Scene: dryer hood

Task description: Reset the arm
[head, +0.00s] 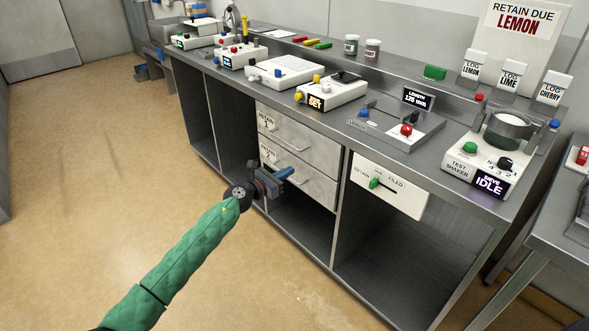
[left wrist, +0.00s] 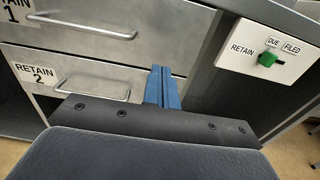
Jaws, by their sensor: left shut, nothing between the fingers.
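My left arm, in a green sleeve, reaches in from the lower left of the head view. Its gripper (head: 287,173) is shut and empty, with blue fingers close together in front of the lower drawer marked RETAIN 2 (head: 310,182). In the left wrist view the shut blue fingers (left wrist: 163,87) point toward the drawer fronts, right of the RETAIN 2 handle (left wrist: 92,88). I cannot tell the exact gap between fingertips and drawer. Both drawers look closed. My right gripper is not in view.
The RETAIN 1 drawer (head: 296,135) is above. A panel with a green slider (head: 375,183) is to the right. The steel bench top (head: 400,150) carries several devices, including the test shaker (head: 462,165). Open floor (head: 110,140) lies to the left.

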